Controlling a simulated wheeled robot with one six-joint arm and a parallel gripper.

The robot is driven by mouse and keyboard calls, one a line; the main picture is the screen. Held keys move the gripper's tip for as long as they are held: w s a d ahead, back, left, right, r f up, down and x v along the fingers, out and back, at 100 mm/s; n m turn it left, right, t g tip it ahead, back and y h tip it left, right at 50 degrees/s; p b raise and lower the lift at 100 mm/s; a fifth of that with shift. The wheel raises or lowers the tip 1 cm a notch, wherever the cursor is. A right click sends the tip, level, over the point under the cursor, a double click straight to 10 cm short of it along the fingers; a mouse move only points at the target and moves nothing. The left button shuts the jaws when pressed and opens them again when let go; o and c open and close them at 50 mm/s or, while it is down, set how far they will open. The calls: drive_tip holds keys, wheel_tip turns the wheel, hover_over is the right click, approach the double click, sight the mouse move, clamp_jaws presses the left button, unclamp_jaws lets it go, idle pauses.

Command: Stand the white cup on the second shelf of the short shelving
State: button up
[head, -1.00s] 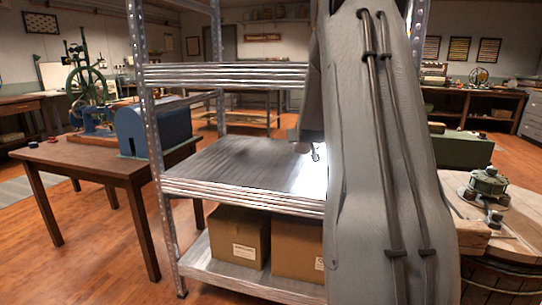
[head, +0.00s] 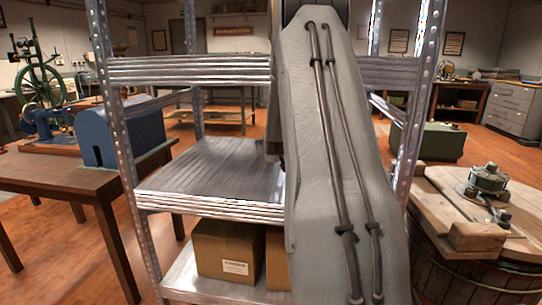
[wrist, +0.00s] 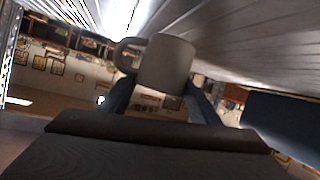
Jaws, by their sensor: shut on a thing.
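The white cup (wrist: 167,64) is between the two fingers of my gripper (wrist: 163,100) in the wrist view, its handle to the left. My gripper is shut on it. In the head view my arm hides both the gripper and the cup. The short shelving stands in front of me, with a metal middle shelf (head: 200,172) whose visible left part is bare. A slatted metal surface (wrist: 250,45) runs close beside the cup in the wrist view. I cannot tell whether the cup touches it.
An upper shelf (head: 190,70) crosses above the middle one. Cardboard boxes (head: 225,245) stand on the bottom shelf. Metal posts (head: 115,150) bound the shelving. A wooden table (head: 75,175) with a blue machine stands left; a barrel with a wooden top (head: 450,205) stands right.

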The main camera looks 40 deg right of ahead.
wheel_tip(320, 180, down, 4)
drive_tip(key=shift+r, duration=0.15)
drive_tip(key=o, duration=1.1)
drive_tip(key=shift+a+r, duration=0.1)
